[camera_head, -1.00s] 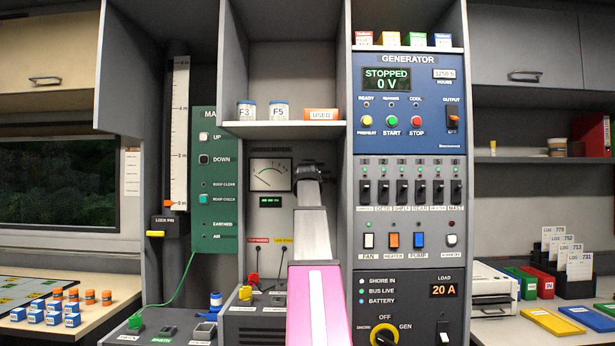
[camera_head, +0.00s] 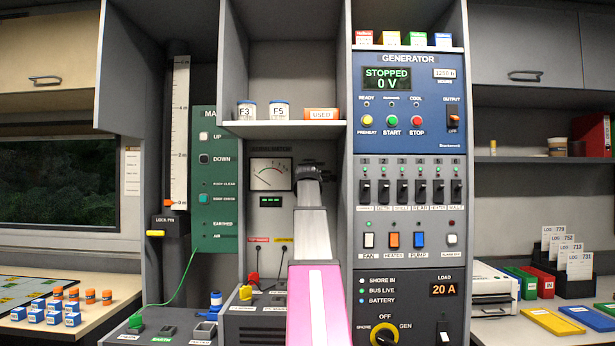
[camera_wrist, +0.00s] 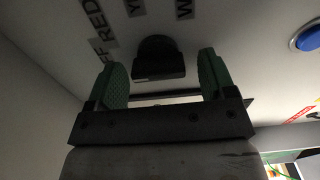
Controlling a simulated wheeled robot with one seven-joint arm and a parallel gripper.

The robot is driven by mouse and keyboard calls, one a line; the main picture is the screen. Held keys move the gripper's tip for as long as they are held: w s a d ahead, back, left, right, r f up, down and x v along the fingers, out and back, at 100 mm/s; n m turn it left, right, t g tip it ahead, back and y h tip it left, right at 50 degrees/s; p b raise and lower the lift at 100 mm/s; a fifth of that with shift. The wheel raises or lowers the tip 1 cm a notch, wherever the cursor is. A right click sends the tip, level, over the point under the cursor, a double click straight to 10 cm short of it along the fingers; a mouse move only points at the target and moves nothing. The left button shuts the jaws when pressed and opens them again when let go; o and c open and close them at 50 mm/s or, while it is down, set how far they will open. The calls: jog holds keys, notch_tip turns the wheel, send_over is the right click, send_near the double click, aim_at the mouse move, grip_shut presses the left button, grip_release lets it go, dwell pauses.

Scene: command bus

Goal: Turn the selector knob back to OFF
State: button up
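A dark round selector knob (camera_wrist: 158,58) shows in the wrist view on a pale panel, with partly cut-off labels that include "FF", "RED", "Y" and "W". My gripper (camera_wrist: 162,66) is open, with one green-padded finger on each side of the knob. I cannot tell whether either finger touches it. I cannot read which label the knob points at. Another knob (camera_head: 385,335), black on yellow, sits at the bottom edge under "OFF" and beside "GEN".
A blue generator panel (camera_head: 409,135) reads "STOPPED 0 V", with switches below it. A shelf (camera_head: 285,129) with jars is above. In the wrist view, a blue button (camera_wrist: 308,38) is at the right.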

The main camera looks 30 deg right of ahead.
jog(key=v, duration=1.1)
dwell(0.5)
